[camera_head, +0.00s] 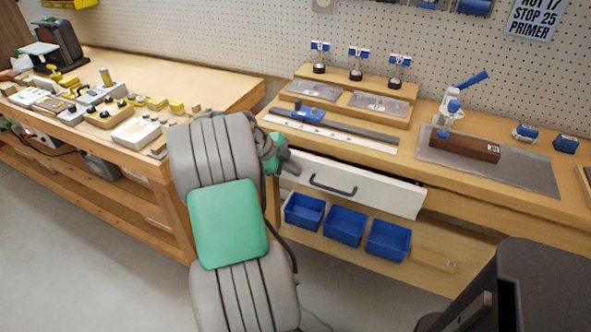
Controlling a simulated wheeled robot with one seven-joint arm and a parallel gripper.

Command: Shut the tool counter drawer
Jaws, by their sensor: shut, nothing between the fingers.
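The tool counter drawer (365,190) has a white front with a dark bar handle (332,186). It sits under the top of the right-hand wooden counter (470,188). Its front seems to stand a little out from the counter, but how far is hard to tell. My gripper (291,166) is at the left end of the drawer front, left of the handle, shut and empty. My own arm partly hides it and the drawer's left end. I cannot tell whether the gripper touches the front.
Several blue bins (345,225) stand on the shelf below the drawer. The counter holds a metal straightedge (330,130), a wooden stand with clear plates and a blue-handled press (449,115). A left bench (215,85) carries small parts. A dark object (545,290) fills the lower right.

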